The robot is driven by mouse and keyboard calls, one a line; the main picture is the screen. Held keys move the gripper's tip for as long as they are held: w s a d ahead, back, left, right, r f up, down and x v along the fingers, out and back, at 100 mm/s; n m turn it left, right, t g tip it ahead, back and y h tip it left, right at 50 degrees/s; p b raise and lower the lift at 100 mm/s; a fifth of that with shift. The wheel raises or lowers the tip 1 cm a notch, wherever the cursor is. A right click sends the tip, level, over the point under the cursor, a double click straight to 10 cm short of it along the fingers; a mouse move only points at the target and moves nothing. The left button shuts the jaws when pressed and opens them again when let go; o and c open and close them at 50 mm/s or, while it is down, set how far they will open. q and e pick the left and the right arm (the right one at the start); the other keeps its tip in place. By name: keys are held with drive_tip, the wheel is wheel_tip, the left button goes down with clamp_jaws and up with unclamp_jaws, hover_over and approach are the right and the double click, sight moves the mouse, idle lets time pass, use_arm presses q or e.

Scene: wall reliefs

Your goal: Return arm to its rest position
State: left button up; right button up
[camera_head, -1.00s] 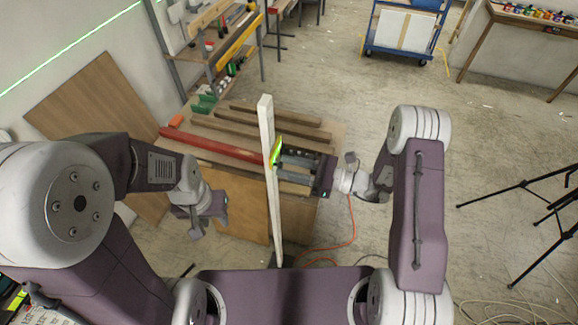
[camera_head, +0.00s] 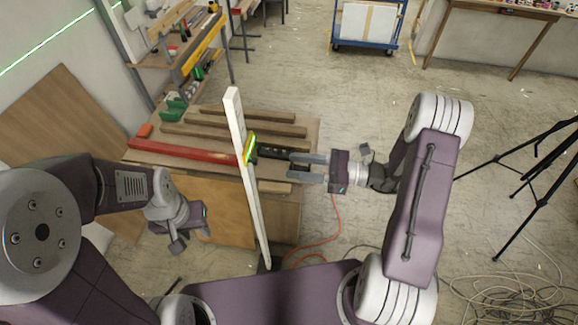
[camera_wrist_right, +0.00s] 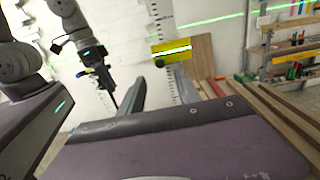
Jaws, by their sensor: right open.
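My right gripper (camera_head: 292,167) is open and empty. It points left toward the white upright post (camera_head: 243,165), with a gap between its fingertips and the post. A yellow-green piece (camera_head: 249,150) sits on the post, with a dark part (camera_head: 270,152) sticking out to the right, just short of the fingers. In the right wrist view the open fingers (camera_wrist_right: 158,92) frame empty space below the yellow piece (camera_wrist_right: 170,55), which a green line crosses. My left gripper (camera_head: 184,232) hangs low at left, beside the bench front; its jaw opening is unclear.
A wooden bench (camera_head: 300,215) behind the post carries several timber strips and a red beam (camera_head: 185,152). A shelf rack (camera_head: 180,50) stands at the back left. A tripod (camera_head: 530,165) and loose cables (camera_head: 510,270) are at right. Open floor lies between bench and tripod.

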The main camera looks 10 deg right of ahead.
drive_tip(key=shift+a, duration=0.1)
idle(0.3)
drive_tip(key=s+a+r+n+g+h+b, duration=0.1)
drive_tip(key=s+a+r+n+g+b, duration=0.1)
drive_tip(key=s+a+n+g+b, duration=0.35)
drive_tip(key=s+a+f+n+g+h, duration=0.35)
drive_tip(key=s+n, duration=0.25)
drive_tip(key=s, duration=0.2)
drive_tip(key=s+d+f+n+h, duration=0.5)
drive_tip(key=d+f+n+h, duration=0.1)
drive_tip(key=d+f+h, duration=0.25)
drive_tip(key=w+d+f+n+t+h, duration=0.1)
drive_tip(key=w+d+n+t+h, duration=0.3)
drive_tip(key=w+d, duration=0.2)
drive_tip(key=shift+w+d+f+t, duration=0.3)
drive_tip(key=shift+w+d, duration=0.1)
drive_tip(key=shift+d, duration=0.8)
